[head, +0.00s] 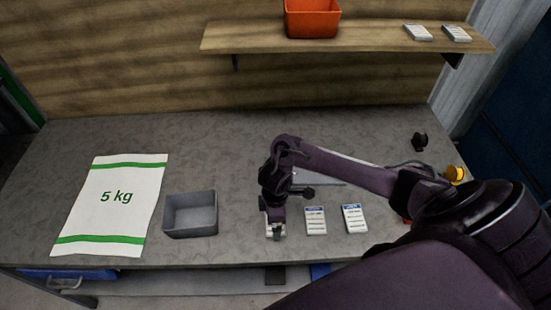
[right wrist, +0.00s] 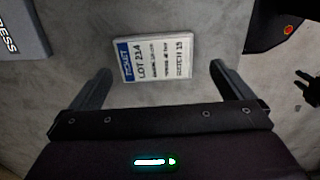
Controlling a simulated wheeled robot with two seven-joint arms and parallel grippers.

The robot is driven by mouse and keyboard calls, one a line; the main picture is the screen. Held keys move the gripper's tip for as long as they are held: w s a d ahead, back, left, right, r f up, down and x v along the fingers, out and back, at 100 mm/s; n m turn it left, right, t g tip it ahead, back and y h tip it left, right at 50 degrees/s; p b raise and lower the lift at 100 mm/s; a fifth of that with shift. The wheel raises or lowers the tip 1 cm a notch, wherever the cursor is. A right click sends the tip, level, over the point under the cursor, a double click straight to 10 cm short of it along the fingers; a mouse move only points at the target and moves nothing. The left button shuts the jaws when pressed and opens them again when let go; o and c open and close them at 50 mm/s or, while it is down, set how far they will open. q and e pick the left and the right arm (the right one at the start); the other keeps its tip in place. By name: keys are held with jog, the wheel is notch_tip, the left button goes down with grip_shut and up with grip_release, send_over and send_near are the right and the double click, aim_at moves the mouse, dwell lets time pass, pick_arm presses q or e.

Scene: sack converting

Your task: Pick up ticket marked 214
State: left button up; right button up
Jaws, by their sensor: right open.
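The ticket marked LOT 214 (right wrist: 155,58) is a white card with a blue TICKET strip, lying flat on the grey bench in the right wrist view. My right gripper (right wrist: 160,70) is open, with one finger on each side of this ticket and nothing held. In the head view my right gripper (head: 274,226) points down at the bench, left of two white tickets, a nearer one (head: 316,221) and a farther one (head: 354,218). Their print is too small to read there. A pale patch shows under the gripper, largely hidden by it. My left gripper is out of view.
A grey open bin (head: 190,214) and a 5 kg sack (head: 113,205) lie to the left. A grey block lettered PRESS (right wrist: 20,32) is at the wrist view's upper left. The shelf (head: 370,38) holds an orange bin (head: 312,20) and two white pads.

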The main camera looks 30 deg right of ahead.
jog(key=f, duration=0.3)
jog(key=shift+w+d, duration=0.1)
jog(key=shift+w, duration=0.2)
jog(key=shift+w+f, duration=0.2)
jog(key=shift+f, duration=0.15)
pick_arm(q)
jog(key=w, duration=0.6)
pick_arm(e)
jog(key=shift+s+r, duration=0.1)
jog(key=c, duration=0.8)
jog(key=shift+r, duration=0.4)
notch_tip(320, 180, up, 4)
jog(key=shift+r+p, duration=0.1)
jog(key=shift+p, duration=0.2)
pick_arm(q)
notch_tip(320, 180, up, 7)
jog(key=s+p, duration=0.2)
jog(key=p, duration=0.3)
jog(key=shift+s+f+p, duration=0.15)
jog(key=shift+p, duration=0.2)
pick_arm(e)
jog(key=shift+r, duration=7.5)
